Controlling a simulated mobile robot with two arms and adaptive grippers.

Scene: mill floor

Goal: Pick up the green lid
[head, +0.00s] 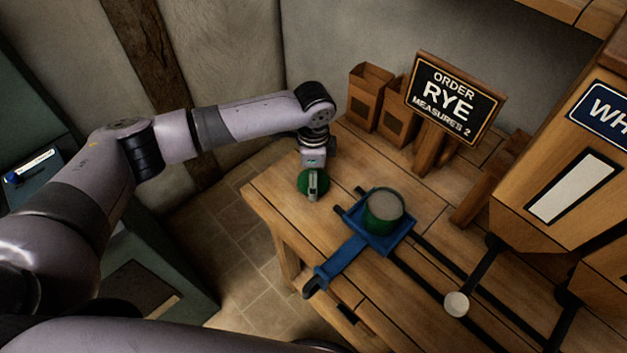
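The green lid (303,183) is a round disc near the left corner of the wooden table, partly hidden by my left gripper. My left gripper (314,190) points down right over the lid. Its fingers overlap the lid in the picture, and I cannot tell whether they are open or closed on it, or whether the lid touches the table. My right gripper is not in view.
A green tub (383,212) with pale contents sits on a blue sliding carriage (345,262) on dark rails. Brown boxes (368,95), an order sign (452,98) reading RYE, measures 2, and a wooden bin (550,185) stand behind.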

